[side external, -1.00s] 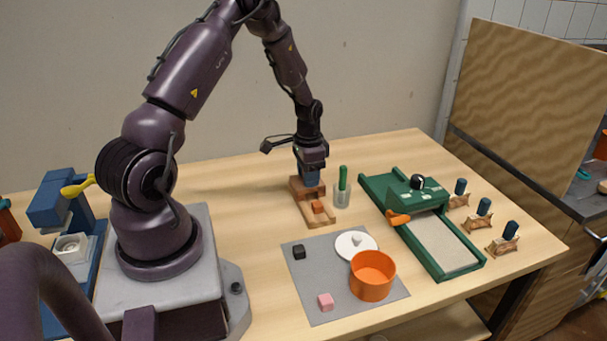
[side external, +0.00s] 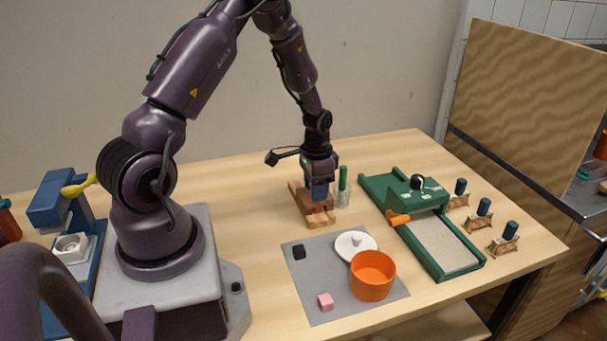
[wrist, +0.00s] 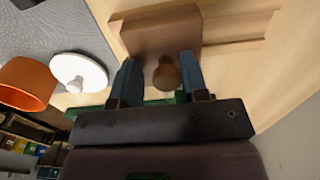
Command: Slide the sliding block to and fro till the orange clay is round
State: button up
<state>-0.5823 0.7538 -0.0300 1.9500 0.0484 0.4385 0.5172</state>
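The wooden sliding block (side external: 317,206) sits on its pale wooden track (side external: 321,221), toward the front end. In the wrist view the block (wrist: 160,32) is dark brown with a round knob (wrist: 166,76). My gripper (side external: 319,194) is low over the block. Its two blue fingers (wrist: 160,62) stand on either side of the knob, with a gap showing at the left finger; the right finger is very close to the knob. The orange clay is hidden from both views now, so its shape cannot be seen.
A cup with a green-handled tool (side external: 343,188) stands close right of the track. A grey mat (side external: 318,273) in front holds an orange bowl (side external: 372,276), a white lidded disc (side external: 349,251) and small cubes. A green slab roller (side external: 445,272) is at the right.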

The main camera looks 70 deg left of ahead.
jog(key=shift+d, duration=0.8)
jog(key=shift+a, duration=3.15)
jog(key=shift+a, duration=2.25)
jog(key=shift+d, duration=3.15)
jog(key=shift+d, duration=2.25)
jog(key=shift+a, duration=3.15)
